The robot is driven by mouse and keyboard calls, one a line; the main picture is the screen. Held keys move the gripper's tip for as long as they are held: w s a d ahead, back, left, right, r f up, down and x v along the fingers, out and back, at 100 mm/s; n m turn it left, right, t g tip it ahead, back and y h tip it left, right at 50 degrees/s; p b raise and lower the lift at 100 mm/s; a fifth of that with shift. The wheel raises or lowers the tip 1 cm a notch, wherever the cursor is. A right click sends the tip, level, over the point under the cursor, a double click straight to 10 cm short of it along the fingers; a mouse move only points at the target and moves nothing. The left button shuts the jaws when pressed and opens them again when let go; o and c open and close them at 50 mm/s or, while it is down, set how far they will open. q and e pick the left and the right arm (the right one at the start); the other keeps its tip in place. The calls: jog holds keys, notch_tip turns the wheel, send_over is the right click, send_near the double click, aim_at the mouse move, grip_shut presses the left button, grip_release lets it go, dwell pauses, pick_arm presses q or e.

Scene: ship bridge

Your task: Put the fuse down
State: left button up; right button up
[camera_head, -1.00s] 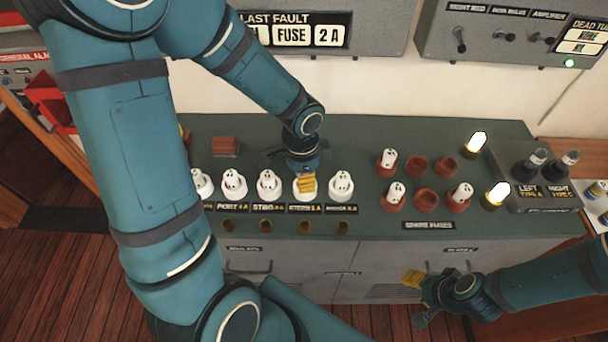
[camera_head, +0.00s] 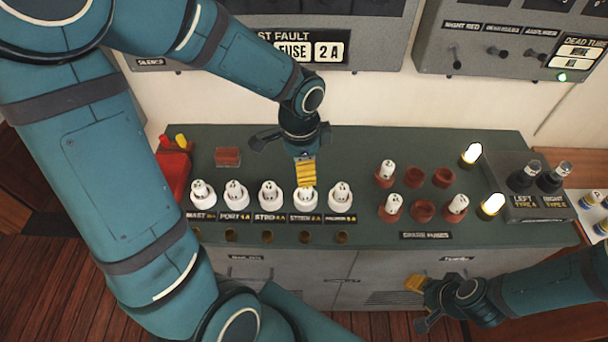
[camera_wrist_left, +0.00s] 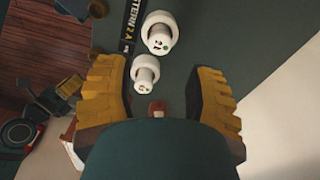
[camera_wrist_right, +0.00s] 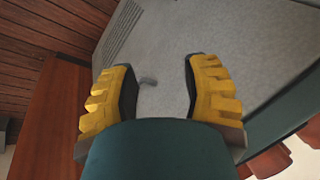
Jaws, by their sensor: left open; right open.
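A white fuse (camera_head: 306,193) stands upright in the white STERN 2 A holder, fourth from the left in a row on the green console top (camera_head: 400,138). White fuses also stand in the MAST (camera_head: 202,191), PORT (camera_head: 236,192), STBD (camera_head: 270,193) and right-end (camera_head: 340,194) holders. My left gripper (camera_head: 306,184) is open just behind and above the STERN fuse. In the left wrist view its yellow fingers (camera_wrist_left: 163,95) are apart with nothing gripped, and two white holders with fuses show beyond them. My right gripper (camera_head: 412,281) is open and empty before the cabinet front.
Red-brown spare sockets (camera_head: 422,210) stand to the right, some holding white fuses. A red-brown block (camera_head: 228,156) lies behind the row, and a red container (camera_head: 174,168) stands at the left.

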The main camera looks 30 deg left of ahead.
pick_arm(q)
notch_tip(320, 180, up, 4)
jog(key=shift+a+r, duration=0.1)
pick_arm(e)
jog(key=shift+r, duration=0.45)
jog(key=shift+s, duration=0.1)
